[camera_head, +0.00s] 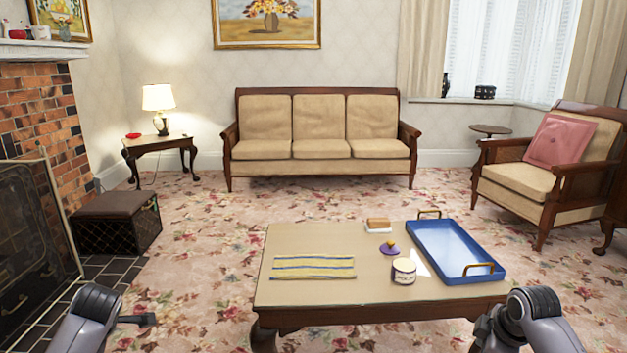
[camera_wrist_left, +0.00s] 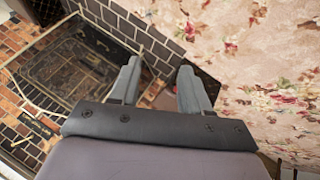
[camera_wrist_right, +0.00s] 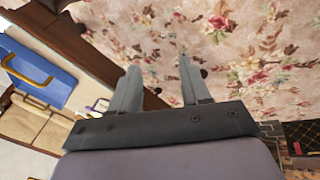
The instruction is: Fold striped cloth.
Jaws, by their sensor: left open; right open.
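The striped cloth (camera_head: 313,267) lies flat on the left part of the coffee table (camera_head: 330,240). It is pale yellow with dark stripes along its length, and is wider than it is deep. My left arm is at the lower left of the head view, left of the table. My left gripper (camera_wrist_left: 156,85) is open and empty over the floor by the hearth in its wrist view. My right arm is at the table's front right corner in the head view. My right gripper (camera_wrist_right: 156,82) is open and empty in its wrist view. Neither gripper touches the cloth.
On the table are a blue tray (camera_head: 455,281) with brass handles, a white tub (camera_head: 404,271), a purple lid (camera_head: 389,249) and a brown block on a white dish (camera_head: 378,225). A dark footstool (camera_head: 117,222) stands left. Patterned carpet is clear between table and sofa (camera_head: 320,139).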

